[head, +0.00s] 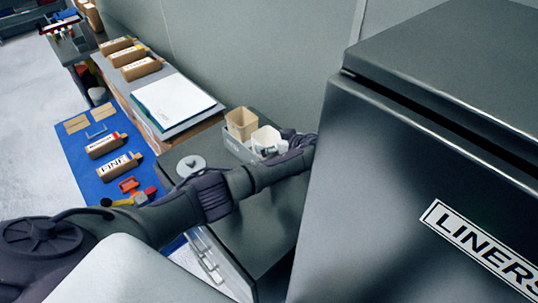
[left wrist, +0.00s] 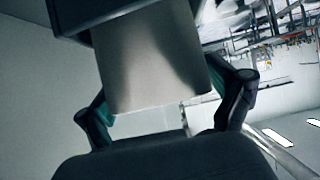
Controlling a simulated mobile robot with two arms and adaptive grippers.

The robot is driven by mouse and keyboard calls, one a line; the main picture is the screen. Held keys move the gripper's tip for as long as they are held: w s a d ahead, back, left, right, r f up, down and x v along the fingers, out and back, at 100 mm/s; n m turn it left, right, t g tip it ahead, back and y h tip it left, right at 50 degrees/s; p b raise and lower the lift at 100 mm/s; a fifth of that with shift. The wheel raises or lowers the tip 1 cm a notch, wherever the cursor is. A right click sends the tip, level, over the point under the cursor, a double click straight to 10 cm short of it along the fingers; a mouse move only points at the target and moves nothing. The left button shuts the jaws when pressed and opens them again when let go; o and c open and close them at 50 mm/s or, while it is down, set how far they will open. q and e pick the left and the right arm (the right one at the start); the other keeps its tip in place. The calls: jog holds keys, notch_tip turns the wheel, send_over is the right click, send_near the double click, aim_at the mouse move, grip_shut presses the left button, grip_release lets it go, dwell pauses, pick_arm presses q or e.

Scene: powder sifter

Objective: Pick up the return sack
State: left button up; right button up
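No thing in view carries a readable name as the return sack. An open-topped tan container (head: 241,123) that looks like a paper sack stands in a grey bin (head: 238,149) beyond the dark counter. A white vessel (head: 265,139) is just right of it. My left arm reaches across the head view to this bin, and my left gripper (head: 280,146) is close beside the white vessel. In the left wrist view, a pale, flat-faced object (left wrist: 155,65) fills the space between the fingers of my left gripper (left wrist: 165,105). Whether they clamp it is unclear. My right gripper is out of view.
A large dark cabinet labelled LINERS (head: 420,190) blocks the right side. A blue mat (head: 85,150) holds labelled tan packs, including FINE (head: 119,166), and small red and yellow items. A white sheet (head: 172,101) lies on the farther counter. A round grey disc (head: 190,165) lies near my arm.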

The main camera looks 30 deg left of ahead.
pick_arm(q)
jog(key=c, duration=1.2)
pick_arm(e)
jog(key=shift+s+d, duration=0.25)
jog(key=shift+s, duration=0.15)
